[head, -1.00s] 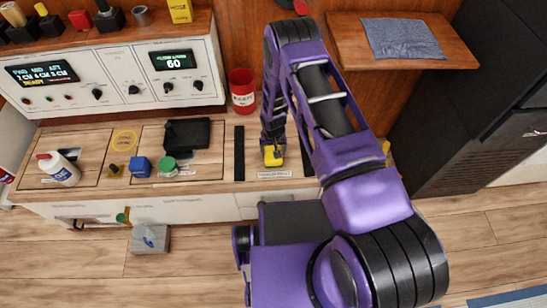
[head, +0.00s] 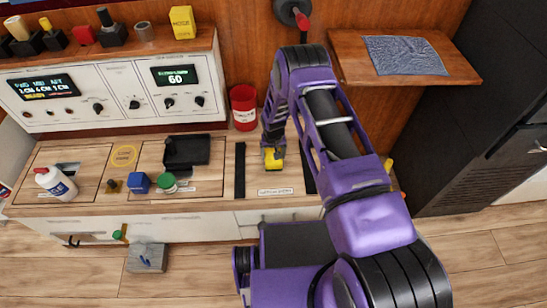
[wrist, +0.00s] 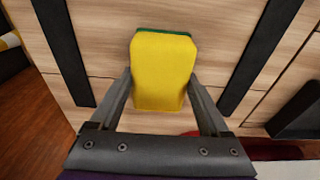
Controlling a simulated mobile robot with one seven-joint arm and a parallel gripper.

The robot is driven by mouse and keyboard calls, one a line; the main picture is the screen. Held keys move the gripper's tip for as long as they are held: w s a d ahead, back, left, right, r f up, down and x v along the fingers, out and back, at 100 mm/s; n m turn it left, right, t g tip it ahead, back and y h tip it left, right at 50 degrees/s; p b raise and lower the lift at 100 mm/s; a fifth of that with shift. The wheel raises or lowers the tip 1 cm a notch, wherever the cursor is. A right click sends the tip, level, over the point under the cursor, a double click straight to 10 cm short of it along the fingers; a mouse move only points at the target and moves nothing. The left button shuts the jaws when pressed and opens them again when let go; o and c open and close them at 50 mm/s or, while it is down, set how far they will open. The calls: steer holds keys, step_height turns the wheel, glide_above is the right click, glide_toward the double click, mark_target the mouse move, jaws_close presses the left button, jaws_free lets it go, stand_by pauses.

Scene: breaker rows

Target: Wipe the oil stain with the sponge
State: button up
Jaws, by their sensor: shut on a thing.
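The sponge is a yellow block with a green layer along its far edge in the wrist view (wrist: 163,65). It also shows as a small yellow block in the head view (head: 274,162). My gripper (wrist: 162,82) is shut on the sponge, with one finger on each side. In the head view my gripper (head: 272,148) points down over the wooden counter (head: 222,172), between two dark strips. I cannot tell whether the sponge touches the counter. No oil stain can be made out in either view; the area under the sponge is hidden.
A red can (head: 243,108) stands behind and left of my gripper. A shelf with a grey cloth (head: 404,55) is at upper right.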

steer(key=shift+w, duration=1.35)
steer(key=shift+s+r+p, duration=0.15)
steer(key=shift+s+p, duration=0.3)
steer(key=shift+s, duration=0.05)
steer(key=shift+s+p, duration=0.65)
steer(key=shift+s, duration=0.4)
steer(key=shift+s+f+p, duration=0.2)
steer(key=shift+s+p, duration=0.5)
steer(key=shift+s, duration=1.5)
steer(key=shift+s+f+p, duration=0.15)
steer(key=shift+s+p, duration=0.5)
steer(key=shift+s, duration=1.5)
step_height(320, 180, up, 6)
steer(key=p, duration=0.3)
steer(key=shift+w+p, duration=0.2)
steer(key=shift+p, duration=0.1)
steer(key=shift+r, duration=0.1)
